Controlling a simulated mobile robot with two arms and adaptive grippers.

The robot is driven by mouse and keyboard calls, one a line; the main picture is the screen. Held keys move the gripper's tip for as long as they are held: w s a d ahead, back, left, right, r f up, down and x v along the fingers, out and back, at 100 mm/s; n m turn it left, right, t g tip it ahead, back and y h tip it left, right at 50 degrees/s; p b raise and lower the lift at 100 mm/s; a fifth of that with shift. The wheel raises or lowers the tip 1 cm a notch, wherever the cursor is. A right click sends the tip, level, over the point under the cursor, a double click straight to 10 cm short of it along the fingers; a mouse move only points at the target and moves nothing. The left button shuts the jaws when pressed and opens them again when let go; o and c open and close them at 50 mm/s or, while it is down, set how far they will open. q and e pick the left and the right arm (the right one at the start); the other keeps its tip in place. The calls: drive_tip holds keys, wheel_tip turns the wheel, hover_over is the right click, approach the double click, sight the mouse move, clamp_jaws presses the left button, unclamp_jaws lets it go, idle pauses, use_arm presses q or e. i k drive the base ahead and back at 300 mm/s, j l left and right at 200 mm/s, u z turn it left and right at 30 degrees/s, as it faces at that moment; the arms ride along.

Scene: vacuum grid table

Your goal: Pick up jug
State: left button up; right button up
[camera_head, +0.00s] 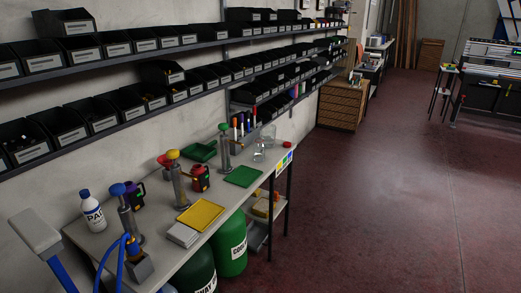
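A clear, see-through vessel (268,134) that looks like the jug stands toward the far end of the grey table (108,236), near the wall. A second small clear item (258,155) is just in front of it. Their outlines are faint, and I cannot make out a handle. Neither of my grippers is in view.
Pump-like tools with blue (118,189), yellow (173,154) and green tops, a white bottle (92,211), and yellow (201,215) and green (243,176) cloths crowd the table. Bin shelves (130,105) run above. The red floor (390,200) at right is open.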

sight(269, 136)
drive_tip(key=i+l+u, duration=0.15)
drive_tip(key=u, duration=0.3)
drive_tip(key=i+l+u, duration=0.25)
drive_tip(key=u, duration=0.15)
drive_tip(key=i+l, duration=0.2)
drive_tip(key=i+l+u, duration=0.15)
drive_tip(key=l, duration=0.25)
drive_tip(key=i+l, duration=0.2)
drive_tip(key=i+l+u, duration=0.15)
drive_tip(key=l, duration=0.3)
drive_tip(key=i+l, duration=0.15)
drive_tip(key=l, duration=0.15)
drive_tip(key=i+l+u, duration=0.1)
drive_tip(key=l, duration=0.25)
drive_tip(key=i+l+u, duration=0.1)
drive_tip(key=l, duration=0.25)
drive_tip(key=i, duration=0.1)
